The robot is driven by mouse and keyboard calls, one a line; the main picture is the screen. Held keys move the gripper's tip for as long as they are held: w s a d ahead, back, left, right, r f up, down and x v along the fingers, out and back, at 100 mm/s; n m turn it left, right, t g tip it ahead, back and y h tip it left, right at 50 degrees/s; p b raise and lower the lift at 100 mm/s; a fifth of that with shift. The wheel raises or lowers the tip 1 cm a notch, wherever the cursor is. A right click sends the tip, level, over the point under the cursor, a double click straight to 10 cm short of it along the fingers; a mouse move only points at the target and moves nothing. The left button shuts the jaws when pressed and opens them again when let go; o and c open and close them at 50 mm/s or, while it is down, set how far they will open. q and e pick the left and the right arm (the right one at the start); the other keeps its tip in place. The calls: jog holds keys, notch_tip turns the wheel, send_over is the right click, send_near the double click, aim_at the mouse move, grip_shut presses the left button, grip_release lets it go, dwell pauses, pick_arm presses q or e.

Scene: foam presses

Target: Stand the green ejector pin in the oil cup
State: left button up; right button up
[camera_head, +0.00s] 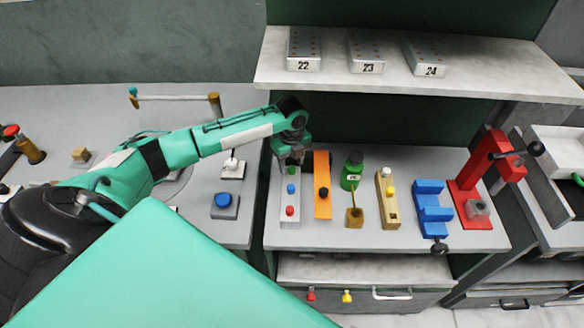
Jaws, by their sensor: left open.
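The green ejector pin (291,170) stands at the far end of a pale rack (290,222), in line with a blue pin (291,188) and a red pin (290,211). My left gripper (292,160) is open, pointing down right at the green pin and partly hiding it. I cannot tell whether the fingers touch the pin. A small brown cup (354,218), which looks like the oil cup, stands on the bench to the right, with a thin stick rising from it. My right gripper is not in view.
An orange block (322,200) with a black knob stands between rack and cup. A green bottle (351,172), a tan block (388,205), a blue fixture (430,212) and a red press (470,195) stand further right. A shelf (480,72) overhangs the back.

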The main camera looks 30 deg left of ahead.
pick_arm(q)
jog(key=shift+w+f, duration=0.2)
jog(key=shift+f, duration=1.05)
jog(key=c, duration=1)
grip_shut()
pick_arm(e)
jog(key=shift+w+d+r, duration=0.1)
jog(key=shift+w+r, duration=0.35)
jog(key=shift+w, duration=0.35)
pick_arm(q)
jog(key=shift+s+r, duration=0.1)
jog(key=shift+r, duration=0.1)
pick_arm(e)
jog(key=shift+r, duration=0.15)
